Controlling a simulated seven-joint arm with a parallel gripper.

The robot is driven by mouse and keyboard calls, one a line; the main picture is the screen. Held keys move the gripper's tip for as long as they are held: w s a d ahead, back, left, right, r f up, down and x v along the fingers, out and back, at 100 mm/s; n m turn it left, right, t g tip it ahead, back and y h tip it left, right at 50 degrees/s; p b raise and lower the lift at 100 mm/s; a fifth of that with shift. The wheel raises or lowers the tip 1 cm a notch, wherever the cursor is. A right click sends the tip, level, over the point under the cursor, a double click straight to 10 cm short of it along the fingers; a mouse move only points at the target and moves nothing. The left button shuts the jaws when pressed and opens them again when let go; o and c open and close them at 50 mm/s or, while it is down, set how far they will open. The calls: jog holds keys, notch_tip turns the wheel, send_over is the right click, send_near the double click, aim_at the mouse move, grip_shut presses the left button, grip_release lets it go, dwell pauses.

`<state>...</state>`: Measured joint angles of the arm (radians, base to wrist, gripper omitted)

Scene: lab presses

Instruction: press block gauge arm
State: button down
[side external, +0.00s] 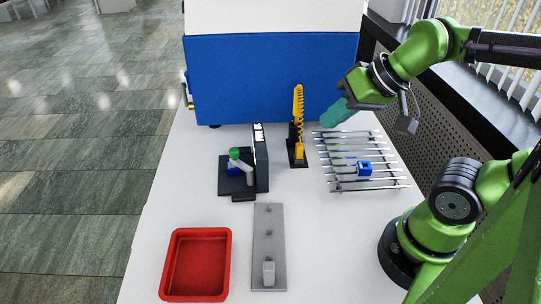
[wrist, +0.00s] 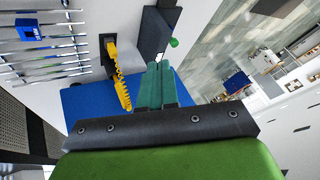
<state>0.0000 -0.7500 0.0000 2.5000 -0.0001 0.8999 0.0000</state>
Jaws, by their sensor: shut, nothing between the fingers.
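The block gauge (side external: 262,160) is a dark stand with a tall upright. It has a light grey arm (side external: 243,167) with a green knob (side external: 234,153) at its end and a blue block (side external: 233,169) below the knob. In the wrist view the green knob (wrist: 174,42) and dark upright (wrist: 157,32) show past my fingertips. My gripper (side external: 326,123), with teal fingers, is shut and empty, raised above the back of the rod rack, right of the gauge. In the wrist view its fingers (wrist: 161,72) are together. The contact under the knob is too small to tell.
A yellow toothed lever on a black stand (side external: 298,130) rises between my gripper and the gauge. A rod rack (side external: 345,186) holds a blue block (side external: 364,168). A red tray (side external: 226,263) and a grey plate (side external: 269,225) with pegs lie in front. A blue machine (side external: 270,80) stands behind.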

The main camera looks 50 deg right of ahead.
jog(key=shift+f, duration=0.1)
dwell(0.3)
jog(key=n+g+y, duration=0.1)
jog(key=n+g, duration=0.6)
jog(key=n, duration=0.9)
send_over(256, 130)
notch_tip(256, 130, down, 8)
jog(key=shift+r, duration=0.15)
jog(key=shift+w+a+r+n+g+y, duration=0.1)
jog(key=shift+w+r+n+g+y, duration=0.15)
jog(key=shift+n, duration=1)
jog(key=shift+w+a+r+n+y, duration=0.15)
jog(key=shift+w+r+n, duration=0.2)
jog(key=shift+n, duration=0.95)
jog(key=shift+w+a+r+n+g+y, duration=0.15)
jog(key=shift+w+r+n+y, duration=0.15)
jog(key=shift+n, duration=0.95)
